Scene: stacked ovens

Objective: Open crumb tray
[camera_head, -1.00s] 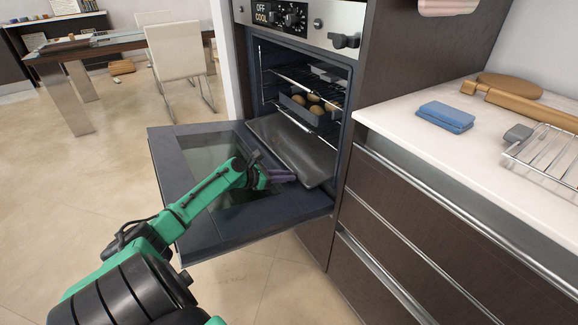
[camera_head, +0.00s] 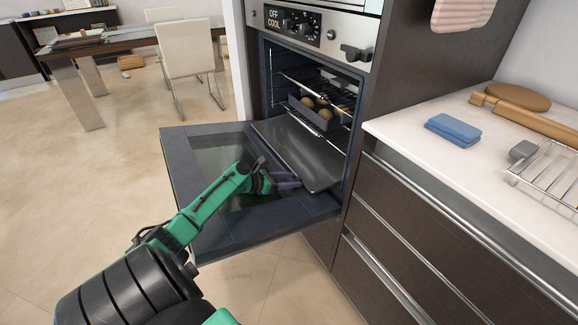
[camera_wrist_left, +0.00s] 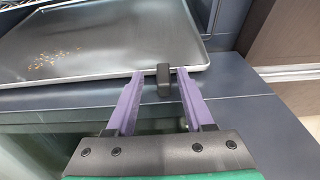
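The crumb tray (camera_head: 300,150) is a flat grey metal sheet low in the oven, its front part reaching out over the lowered door (camera_head: 215,222). In the left wrist view, the tray (camera_wrist_left: 110,40) has brown crumbs on it and a small dark tab (camera_wrist_left: 163,80) at its front edge. My left gripper (camera_wrist_left: 160,74) is open, its purple fingers on either side of the tab with a visible gap. It also shows in the head view (camera_head: 287,181), low over the door at the tray's front edge. My right gripper is out of view.
A dark pan (camera_head: 312,112) with several round brown items sits on a rack above the tray. To the right, a counter (camera_head: 420,125) holds a blue sponge (camera_head: 453,130), a wire rack (camera_head: 548,172) and a rolling pin (camera_head: 525,112). Open floor lies to the left.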

